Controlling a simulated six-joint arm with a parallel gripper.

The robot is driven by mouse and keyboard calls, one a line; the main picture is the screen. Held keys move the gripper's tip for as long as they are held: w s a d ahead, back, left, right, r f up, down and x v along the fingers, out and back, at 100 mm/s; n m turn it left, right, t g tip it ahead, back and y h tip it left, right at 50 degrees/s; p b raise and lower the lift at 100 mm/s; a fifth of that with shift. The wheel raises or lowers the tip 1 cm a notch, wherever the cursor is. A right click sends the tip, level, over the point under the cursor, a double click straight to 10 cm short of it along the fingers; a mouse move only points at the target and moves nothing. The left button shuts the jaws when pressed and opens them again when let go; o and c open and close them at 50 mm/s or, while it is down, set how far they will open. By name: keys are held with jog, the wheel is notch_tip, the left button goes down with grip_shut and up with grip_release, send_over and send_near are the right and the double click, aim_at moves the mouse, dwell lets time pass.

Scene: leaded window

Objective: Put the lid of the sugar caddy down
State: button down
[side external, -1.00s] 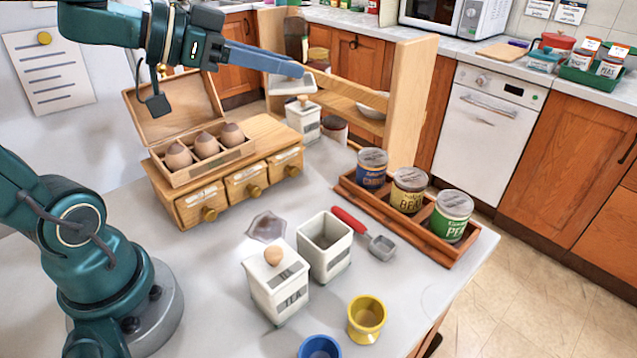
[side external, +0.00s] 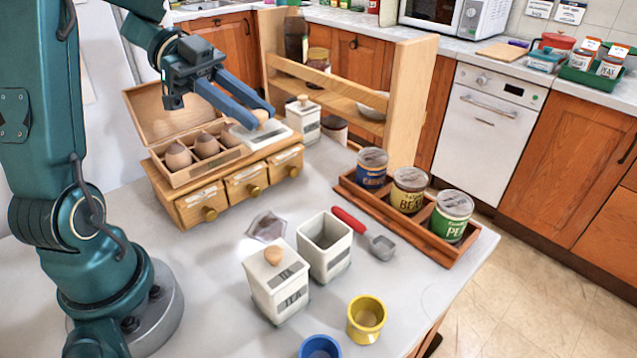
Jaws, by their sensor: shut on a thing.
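My gripper (side external: 254,113) has its blue fingers shut on the knob of a white square lid (side external: 270,137). The lid is over the right part of the top of the wooden drawer box (side external: 165,205), beside the egg tray. I cannot tell if it touches the wood. An open white caddy with no lid (side external: 339,262) stands on the worktop; its label does not show clearly. It appears to be the sugar caddy.
A lidded TEA caddy (side external: 266,292) stands beside the open one. Another lidded white caddy (side external: 304,126) is behind the drawers, close to the held lid. Eggs (side external: 178,156) sit left of it. A red-handled scoop (side external: 349,220) and tins (side external: 409,192) are right.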

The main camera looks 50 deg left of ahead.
jog(key=shift+w+a+f+t, duration=0.15)
jog(key=shift+a+f+t, duration=0.15)
jog(key=shift+a+f, duration=0.4)
jog(key=shift+d+n, duration=0.1)
jog(key=shift+n, duration=0.2)
jog(key=w+d+f, duration=0.2)
jog(key=d+f, duration=0.8)
jog(key=d, duration=0.1)
jog(key=shift+d+f, duration=0.15)
jog(key=shift+f, duration=0.05)
jog(key=shift+f, duration=0.2)
jog(key=c, duration=0.7)
grip_release()
